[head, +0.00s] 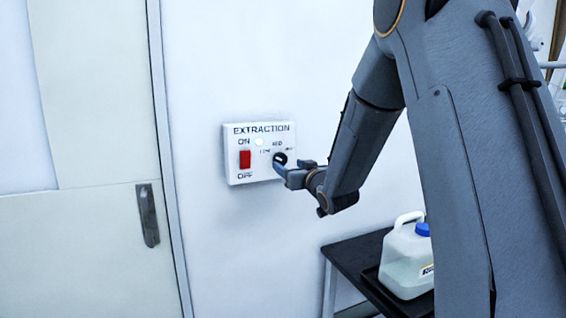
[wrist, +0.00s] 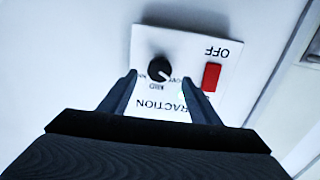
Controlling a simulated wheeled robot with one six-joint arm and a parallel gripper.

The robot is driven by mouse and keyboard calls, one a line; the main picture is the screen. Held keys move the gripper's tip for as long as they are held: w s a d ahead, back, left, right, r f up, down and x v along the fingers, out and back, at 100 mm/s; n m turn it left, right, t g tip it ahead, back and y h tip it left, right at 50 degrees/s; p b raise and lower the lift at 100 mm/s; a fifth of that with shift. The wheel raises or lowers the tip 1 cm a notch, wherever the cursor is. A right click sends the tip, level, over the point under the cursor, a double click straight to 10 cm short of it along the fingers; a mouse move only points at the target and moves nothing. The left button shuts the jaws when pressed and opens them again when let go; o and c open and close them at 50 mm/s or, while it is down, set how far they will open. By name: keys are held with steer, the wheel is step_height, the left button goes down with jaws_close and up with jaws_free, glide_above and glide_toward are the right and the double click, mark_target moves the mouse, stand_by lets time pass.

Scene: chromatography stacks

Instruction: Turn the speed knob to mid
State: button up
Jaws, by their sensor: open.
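The speed knob (wrist: 158,70) is a round black dial on a white panel marked EXTRACTION, which shows upside down in the wrist view. A pale mark on the knob seems to point to the lower right there, toward the LOW label side; its exact setting is hard to tell. In the head view the knob (head: 280,158) sits at the panel's right, partly hidden by my gripper (head: 287,172). In the wrist view my gripper (wrist: 163,80) is open, its fingers reaching toward the panel on either side of the knob, with nothing held and gaps visible on both sides.
The white panel (head: 234,177) is on a pale wall. A red ON/OFF switch (head: 245,159) is left of the knob, with a lit white lamp (head: 259,142) above. A door with a handle (head: 148,214) is at left. A jug (head: 404,262) stands on a dark table (head: 350,254).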

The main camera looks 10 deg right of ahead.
mark_target(281, 161)
steer(key=w, duration=0.2)
steer(key=w+a+p, duration=0.1)
steer(key=w, duration=0.2)
steer(key=shift+w+a+p, duration=0.1)
steer(key=shift+w+p, duration=0.2)
steer(key=shift+w, duration=0.05)
steer(key=c, duration=1.1)
